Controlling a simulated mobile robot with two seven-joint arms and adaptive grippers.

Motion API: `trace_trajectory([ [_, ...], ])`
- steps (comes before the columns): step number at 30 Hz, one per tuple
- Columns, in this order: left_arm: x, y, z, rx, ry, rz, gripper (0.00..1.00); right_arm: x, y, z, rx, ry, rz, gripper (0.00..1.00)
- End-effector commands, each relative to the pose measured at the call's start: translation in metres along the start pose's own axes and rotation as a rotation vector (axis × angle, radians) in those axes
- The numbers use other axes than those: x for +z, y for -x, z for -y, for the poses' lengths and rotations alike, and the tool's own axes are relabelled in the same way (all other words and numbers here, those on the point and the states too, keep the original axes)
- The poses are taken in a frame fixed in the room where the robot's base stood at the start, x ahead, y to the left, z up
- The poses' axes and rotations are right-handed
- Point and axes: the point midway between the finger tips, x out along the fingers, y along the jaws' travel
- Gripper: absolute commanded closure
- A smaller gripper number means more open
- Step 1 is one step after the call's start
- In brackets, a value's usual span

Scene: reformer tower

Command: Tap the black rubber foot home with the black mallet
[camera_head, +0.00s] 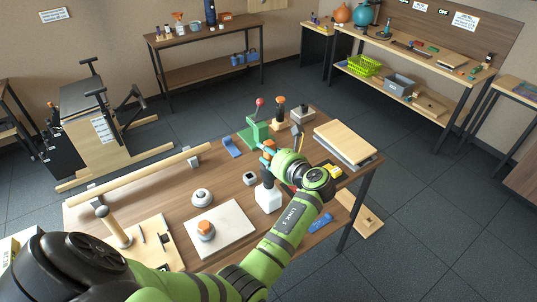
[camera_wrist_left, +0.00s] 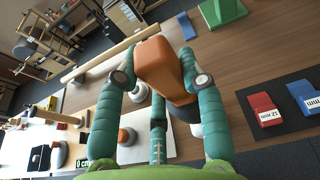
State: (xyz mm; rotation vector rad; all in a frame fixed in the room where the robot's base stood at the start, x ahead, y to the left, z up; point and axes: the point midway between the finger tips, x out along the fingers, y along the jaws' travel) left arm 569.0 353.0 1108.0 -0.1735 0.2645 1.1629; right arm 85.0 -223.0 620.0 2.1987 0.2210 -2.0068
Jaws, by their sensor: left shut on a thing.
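The black rubber foot (camera_head: 101,211) appears as a dark knob on top of a wooden post (camera_head: 116,232) at the table's left end. The gripper is far to the right of it. My right gripper is not in view.
A white mat (camera_head: 233,238) holds an orange-topped piece (camera_head: 205,229).

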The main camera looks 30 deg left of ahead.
Motion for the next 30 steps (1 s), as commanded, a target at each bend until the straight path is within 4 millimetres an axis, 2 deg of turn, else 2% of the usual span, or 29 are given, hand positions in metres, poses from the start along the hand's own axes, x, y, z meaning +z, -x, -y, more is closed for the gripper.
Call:
trace_trajectory([
  [3,-0.002,-0.001,0.001,-0.001,0.001,0.004,1.00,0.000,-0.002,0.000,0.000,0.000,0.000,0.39],
  [9,-0.034,-0.011,0.000,0.000,0.000,0.004,1.00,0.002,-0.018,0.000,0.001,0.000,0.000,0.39],
  [11,-0.038,-0.013,0.000,0.000,0.001,0.004,1.00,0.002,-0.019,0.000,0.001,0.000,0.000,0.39],
  [21,-0.040,-0.011,-0.001,0.003,-0.004,-0.007,1.00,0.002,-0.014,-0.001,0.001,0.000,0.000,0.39],
  [29,-0.020,-0.006,-0.002,0.003,-0.005,-0.005,1.00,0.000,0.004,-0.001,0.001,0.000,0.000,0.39],
  [30,-0.019,-0.006,-0.001,0.002,-0.002,-0.003,1.00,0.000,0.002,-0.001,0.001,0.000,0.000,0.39],
])
